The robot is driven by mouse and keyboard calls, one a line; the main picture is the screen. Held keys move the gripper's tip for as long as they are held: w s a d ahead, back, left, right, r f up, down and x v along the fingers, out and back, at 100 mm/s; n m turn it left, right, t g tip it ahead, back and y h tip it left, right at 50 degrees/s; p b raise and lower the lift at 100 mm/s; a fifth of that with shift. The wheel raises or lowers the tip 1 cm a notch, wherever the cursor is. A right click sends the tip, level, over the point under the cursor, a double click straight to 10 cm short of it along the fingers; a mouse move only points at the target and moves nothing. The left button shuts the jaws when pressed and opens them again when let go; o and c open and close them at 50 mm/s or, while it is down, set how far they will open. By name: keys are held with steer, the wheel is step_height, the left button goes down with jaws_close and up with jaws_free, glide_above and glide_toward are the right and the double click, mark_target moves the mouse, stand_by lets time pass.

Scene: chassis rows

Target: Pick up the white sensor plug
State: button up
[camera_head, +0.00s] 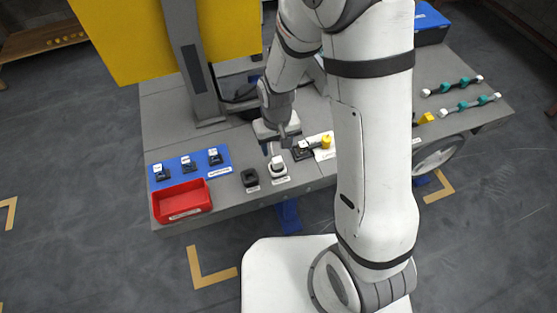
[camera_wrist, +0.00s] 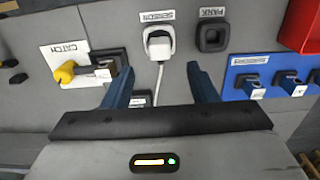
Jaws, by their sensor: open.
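The white sensor plug (camera_wrist: 160,49) sits in a white-rimmed socket (camera_wrist: 147,36) by the SENSOR label in the wrist view. A thin cable (camera_wrist: 158,82) runs from the plug toward my gripper. The plug also shows in the head view (camera_head: 277,162), near the bench's front edge. My gripper (camera_wrist: 160,70) is open and empty. Its two fingers are spread to either side of the plug's line, with the plug beyond the tips in the picture. In the head view my gripper (camera_head: 278,143) points down just above and behind the plug. The exact height gap is unclear.
A black PARK socket (camera_wrist: 212,36) stands beside the plug. A CATCH plate with a yellow-ended lever (camera_wrist: 65,73) is on the other side. A blue mat (camera_head: 175,178) with several small black connectors and a red bin (camera_head: 183,201) lie left on the bench (camera_head: 160,130).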

mark_target(277, 159)
step_height(277, 159, down, 8)
steer(key=shift+r, duration=0.2)
steer(key=shift+c, duration=0.5)
steer(key=c, duration=1)
steer(key=shift+r, duration=0.1)
